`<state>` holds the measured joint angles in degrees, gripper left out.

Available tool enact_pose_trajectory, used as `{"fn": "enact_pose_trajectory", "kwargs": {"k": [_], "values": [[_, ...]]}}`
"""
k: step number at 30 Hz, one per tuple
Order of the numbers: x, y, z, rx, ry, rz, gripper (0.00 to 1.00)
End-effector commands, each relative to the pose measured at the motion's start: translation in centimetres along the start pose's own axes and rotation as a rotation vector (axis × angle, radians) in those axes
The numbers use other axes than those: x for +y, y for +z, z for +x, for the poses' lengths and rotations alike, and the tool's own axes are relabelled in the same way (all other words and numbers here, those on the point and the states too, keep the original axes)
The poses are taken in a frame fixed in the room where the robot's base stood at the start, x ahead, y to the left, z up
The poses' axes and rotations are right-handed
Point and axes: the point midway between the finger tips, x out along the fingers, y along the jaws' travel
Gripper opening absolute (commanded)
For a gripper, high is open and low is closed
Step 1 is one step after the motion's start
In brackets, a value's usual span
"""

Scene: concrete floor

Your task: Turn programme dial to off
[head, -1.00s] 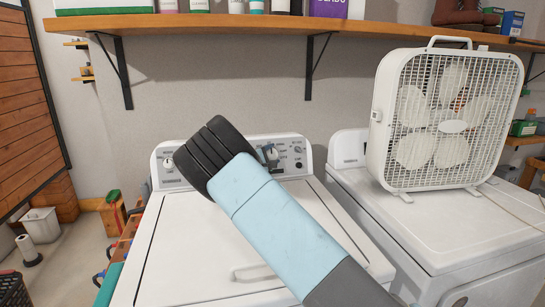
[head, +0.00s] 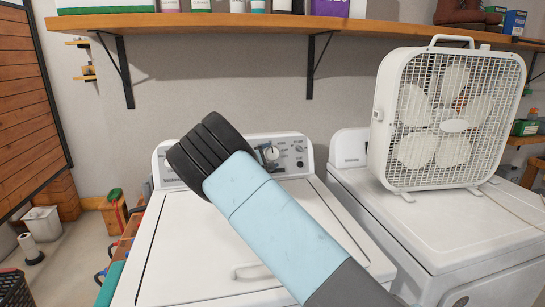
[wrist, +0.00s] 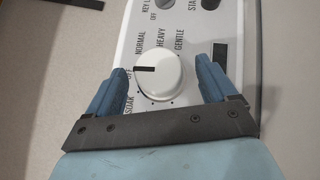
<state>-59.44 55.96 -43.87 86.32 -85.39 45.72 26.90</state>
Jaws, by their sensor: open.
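The programme dial (wrist: 158,76) is a round white knob on the washer's control panel, seen close in the wrist view. Its black mark points left, at or very near the printed OFF, between NORMAL and SOAK. My gripper (wrist: 160,66) is open, with one blue finger on each side of the dial. A gap shows between the dial and the right finger; the left finger is closer, and I cannot tell if it touches.
The white washer (head: 185,255) has a closed lid below the panel. A second white appliance (head: 430,235) on the right carries a box fan (head: 446,120). A wooden shelf (head: 230,24) with bottles runs above. Another knob (wrist: 163,3) sits on the panel by KEY and OFF lettering.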

Motion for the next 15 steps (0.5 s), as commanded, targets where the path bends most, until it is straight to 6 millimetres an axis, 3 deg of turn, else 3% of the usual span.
{"fn": "enact_pose_trajectory", "kwargs": {"k": [9,15], "values": [[0.0,-0.1,-6.4,0.003,0.000,-0.001,0.85],[-0.1,-0.2,-9.6,0.003,-0.002,-0.001,0.85]]}}
